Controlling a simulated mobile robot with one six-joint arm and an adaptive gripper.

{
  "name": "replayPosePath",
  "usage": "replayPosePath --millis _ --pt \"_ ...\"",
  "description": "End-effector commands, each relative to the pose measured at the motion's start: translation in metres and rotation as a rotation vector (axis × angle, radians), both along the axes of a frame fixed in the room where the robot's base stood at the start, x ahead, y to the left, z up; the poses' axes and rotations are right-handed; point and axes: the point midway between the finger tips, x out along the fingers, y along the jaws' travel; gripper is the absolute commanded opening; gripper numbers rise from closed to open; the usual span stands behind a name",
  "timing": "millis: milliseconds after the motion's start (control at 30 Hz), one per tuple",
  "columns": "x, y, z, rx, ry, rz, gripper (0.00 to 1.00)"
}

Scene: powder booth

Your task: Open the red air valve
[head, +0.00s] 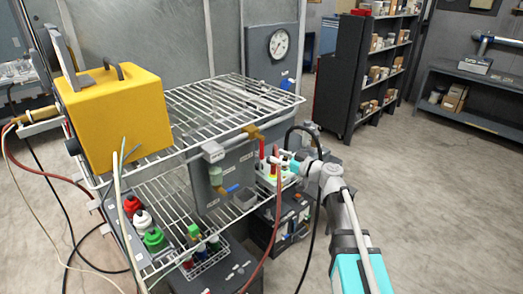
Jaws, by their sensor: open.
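A brass fitting (254,132) sits at the front right of the upper wire shelf. A short red handle (262,149), which looks like the red air valve's lever, hangs roughly upright below it. My gripper (279,160) reaches in from the right, its tip just right of the red handle. It is open, small in the view and partly lost against the things behind it. I cannot tell whether its fingers touch the handle or a gap remains. A red hose (272,222) runs down from the same area.
A yellow box (110,117) stands on the upper wire shelf (220,95) at left. A blue-handled valve (233,188) sits lower. Bottles with red, white and green caps (154,238) stand on the lower shelf. A black cable loops near my arm. Open floor (430,210) lies to the right.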

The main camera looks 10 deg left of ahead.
Motion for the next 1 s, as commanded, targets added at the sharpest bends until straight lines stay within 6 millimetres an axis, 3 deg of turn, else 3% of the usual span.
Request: replayPosePath --millis 233,500,967,1000 --pt "0.019 0.036 0.0 0.0 0.0 0.002 0.57" --pt "0.031 0.06 0.0 0.0 0.0 0.001 0.57" --pt "0.033 0.066 0.0 0.0 0.0 0.0 0.57" --pt "0.033 0.066 0.0 0.0 0.0 0.0 0.49"
